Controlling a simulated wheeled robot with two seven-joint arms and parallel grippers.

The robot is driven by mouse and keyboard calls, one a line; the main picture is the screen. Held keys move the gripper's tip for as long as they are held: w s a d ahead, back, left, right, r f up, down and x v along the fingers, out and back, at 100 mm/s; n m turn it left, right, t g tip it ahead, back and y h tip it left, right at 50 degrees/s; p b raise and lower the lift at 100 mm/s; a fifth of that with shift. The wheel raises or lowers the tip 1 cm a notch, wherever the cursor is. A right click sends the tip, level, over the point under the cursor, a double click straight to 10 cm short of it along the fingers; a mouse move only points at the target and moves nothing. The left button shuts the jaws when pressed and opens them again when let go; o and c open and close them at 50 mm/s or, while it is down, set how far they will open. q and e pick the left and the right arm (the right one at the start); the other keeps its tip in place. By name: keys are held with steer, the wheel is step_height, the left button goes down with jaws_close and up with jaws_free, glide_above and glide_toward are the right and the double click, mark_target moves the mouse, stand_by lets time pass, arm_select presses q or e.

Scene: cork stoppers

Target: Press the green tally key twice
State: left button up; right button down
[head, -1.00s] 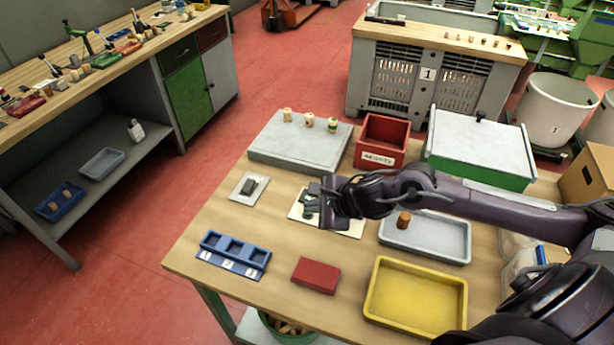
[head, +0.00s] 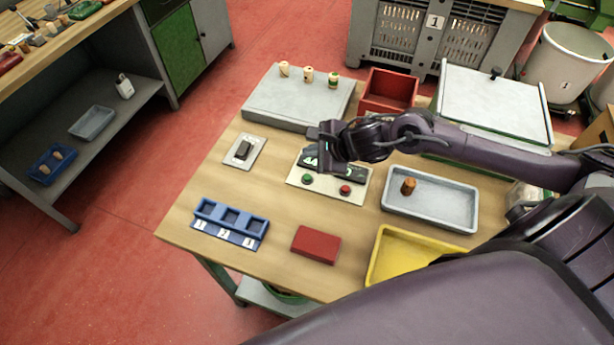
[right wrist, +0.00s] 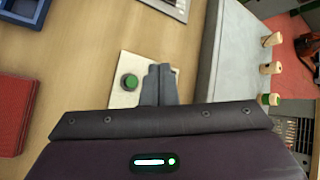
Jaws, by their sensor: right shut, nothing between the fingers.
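The tally counter is a cream plate (head: 327,191) with a dark display (head: 345,171), a round green key (head: 307,178) at left and a red key (head: 345,189) at right. My right gripper (head: 315,152) is over the back of the plate, beyond the green key and apart from it, and partly covers the display, so I cannot read it. In the right wrist view the shut, empty fingers (right wrist: 160,82) show just right of the green key (right wrist: 129,82). My left gripper is not in view.
A small switch plate (head: 244,152) lies left of the counter. A blue tray (head: 231,217), red block (head: 316,245) and yellow tray (head: 398,248) are in front. A grey tray (head: 432,199) holds a cork. A grey slab (head: 298,100) with stoppers and a red bin (head: 388,91) stand behind.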

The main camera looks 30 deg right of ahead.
steer(key=b, duration=0.2)
glide_above(307, 178)
steer(key=f, duration=0.4)
steer(key=shift+s+d+f, duration=0.2)
steer(key=shift+s+d, duration=0.15)
steer(key=shift+d, duration=0.05)
steer(key=shift+f+b, duration=0.8)
steer(key=shift+b, duration=0.05)
steer(key=shift+f, duration=0.2)
steer(key=shift+f+b, duration=0.15)
steer(key=shift+b, duration=0.25)
steer(key=shift+f+b, duration=0.4)
steer(key=shift+b, duration=0.4)
